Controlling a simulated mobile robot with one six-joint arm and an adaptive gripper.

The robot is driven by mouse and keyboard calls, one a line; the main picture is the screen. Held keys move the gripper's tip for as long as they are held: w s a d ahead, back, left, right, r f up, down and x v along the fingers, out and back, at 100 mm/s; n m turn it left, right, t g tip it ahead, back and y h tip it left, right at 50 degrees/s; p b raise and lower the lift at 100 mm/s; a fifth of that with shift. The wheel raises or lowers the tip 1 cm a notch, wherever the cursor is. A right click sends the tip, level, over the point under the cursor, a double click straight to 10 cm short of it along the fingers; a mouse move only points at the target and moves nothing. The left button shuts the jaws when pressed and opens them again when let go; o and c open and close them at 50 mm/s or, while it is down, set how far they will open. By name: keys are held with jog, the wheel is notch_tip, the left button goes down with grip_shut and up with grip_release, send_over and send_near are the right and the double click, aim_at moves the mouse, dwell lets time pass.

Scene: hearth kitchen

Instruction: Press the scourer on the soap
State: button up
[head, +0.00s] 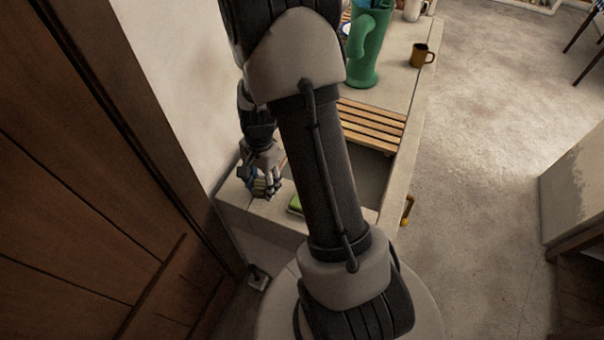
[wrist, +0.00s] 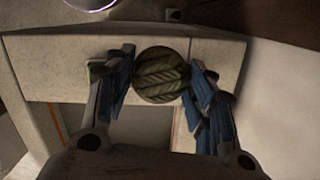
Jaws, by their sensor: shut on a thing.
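My gripper (head: 266,187) is over the near left end of the pale counter, close to the wall. In the wrist view my gripper (wrist: 160,78) has its blue-padded fingers closed on both sides of a round, dark olive, ridged thing, which I take for the scourer (wrist: 161,75). In the head view the scourer is mostly hidden by the fingers. A bright green piece (head: 295,204), possibly the soap, lies on the counter just right of my gripper. My arm covers part of it. I cannot tell whether the scourer touches the counter.
A sunken basin (head: 370,178) lies right of the gripper, with a slatted wooden rack (head: 372,124) beyond it. A white wall (head: 180,80) is close on the left. Open floor (head: 480,160) lies right.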

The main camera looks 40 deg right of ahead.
jog(key=s+d+f+m+t+p, duration=0.1)
jog(key=s+d+f+m+p, duration=0.1)
jog(key=s+d+m, duration=0.65)
jog(key=f+m+b, duration=0.1)
jog(key=f+b, duration=0.1)
jog(key=w+f+m+b, duration=0.1)
jog(key=f+b, duration=0.1)
jog(key=f+m+b, duration=0.1)
jog(key=f+b, duration=0.1)
jog(key=shift+w+d, duration=0.1)
jog(key=shift+w, duration=0.15)
jog(key=shift+f+b, duration=0.45)
jog(key=shift+b, duration=0.05)
dwell(1.5)
notch_tip(320, 180, up, 7)
jog(key=p, duration=0.7)
dwell(0.9)
